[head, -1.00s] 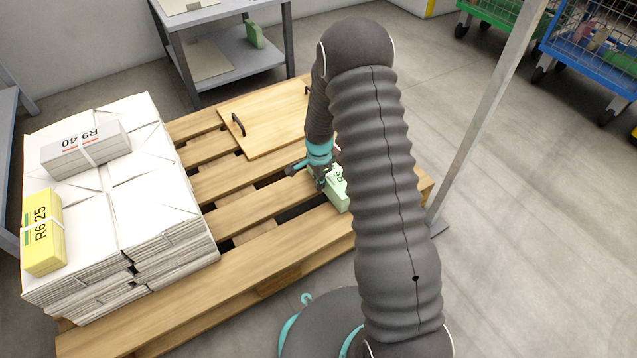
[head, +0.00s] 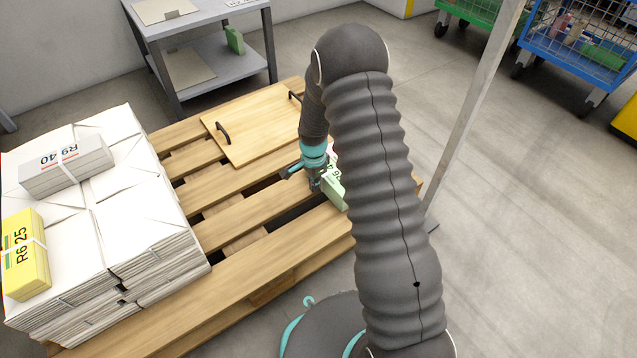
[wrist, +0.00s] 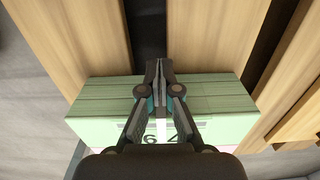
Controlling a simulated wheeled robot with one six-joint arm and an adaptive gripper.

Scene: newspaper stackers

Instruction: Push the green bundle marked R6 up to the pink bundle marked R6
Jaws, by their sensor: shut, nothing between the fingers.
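The green bundle (head: 334,194) lies on the wooden pallet, partly hidden behind my arm. In the wrist view the green bundle (wrist: 215,98) lies across the picture, with part of its dark marking showing below the fingers. My gripper (head: 316,188) is at the bundle's left end in the head view. In the wrist view my gripper (wrist: 158,68) is shut and empty, its fingertips together at the bundle's edge; I cannot tell whether they touch it.
The slatted pallet (head: 260,245) holds a tall stack of white paper (head: 150,205) at left, with a yellow bundle (head: 25,262) and a grey bundle (head: 66,170) on top. A board with handles (head: 258,125) lies behind. A metal post (head: 465,120) stands at right.

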